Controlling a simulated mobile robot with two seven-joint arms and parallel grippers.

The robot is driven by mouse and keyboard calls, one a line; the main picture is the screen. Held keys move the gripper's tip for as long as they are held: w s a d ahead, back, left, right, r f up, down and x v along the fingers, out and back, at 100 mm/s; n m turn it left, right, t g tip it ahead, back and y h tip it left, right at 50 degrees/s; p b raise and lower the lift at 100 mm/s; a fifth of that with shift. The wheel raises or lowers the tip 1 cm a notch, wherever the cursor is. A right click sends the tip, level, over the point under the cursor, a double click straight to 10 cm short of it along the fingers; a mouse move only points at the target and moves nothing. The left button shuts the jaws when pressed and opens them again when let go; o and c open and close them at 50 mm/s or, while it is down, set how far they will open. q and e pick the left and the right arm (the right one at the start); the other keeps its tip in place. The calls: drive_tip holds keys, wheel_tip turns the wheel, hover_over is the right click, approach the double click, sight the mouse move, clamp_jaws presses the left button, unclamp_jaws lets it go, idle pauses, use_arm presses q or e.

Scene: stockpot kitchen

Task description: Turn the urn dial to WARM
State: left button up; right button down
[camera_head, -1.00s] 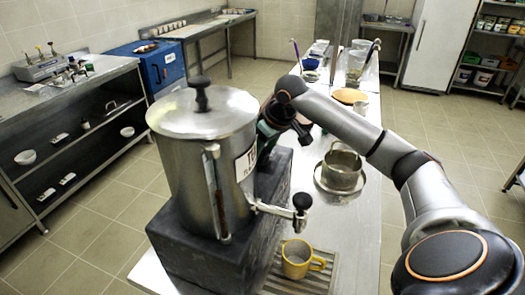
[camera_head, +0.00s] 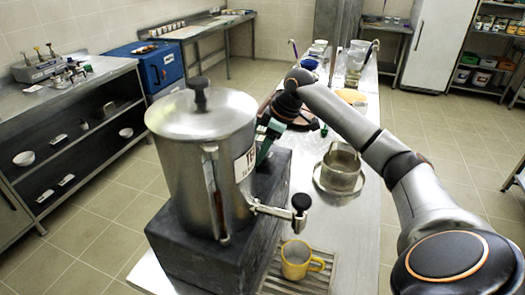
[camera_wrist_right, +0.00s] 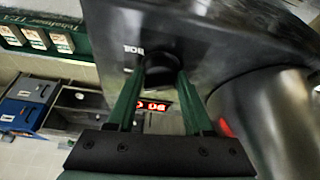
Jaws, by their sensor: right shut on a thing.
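The steel urn (camera_head: 188,135) stands on a dark block (camera_head: 200,262), with a lid and a front tap. Its black dial (camera_wrist_right: 160,70) shows in the right wrist view, on a dark panel beside a white BOIL label (camera_wrist_right: 131,49). A red lit display (camera_wrist_right: 155,106) shows partly between my fingers. My right gripper (camera_wrist_right: 161,80) is shut on the dial, one green finger on each side. I cannot read the dial's pointer, and no WARM label is visible. In the head view my right gripper (camera_head: 265,137) is behind the urn's right side. My left gripper is not in view.
A yellow mug (camera_head: 295,262) stands on the drip grate under the tap (camera_head: 299,202). A steel pot (camera_head: 341,168) on a round tray is to the right on the table. A blue box (camera_head: 150,66) stands at the back left.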

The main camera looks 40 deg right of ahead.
idle(0.3)
drive_tip(key=shift+c, duration=1.5)
unclamp_jaws()
drive_tip(key=v, duration=1.2)
drive_tip(key=shift+r, duration=0.35)
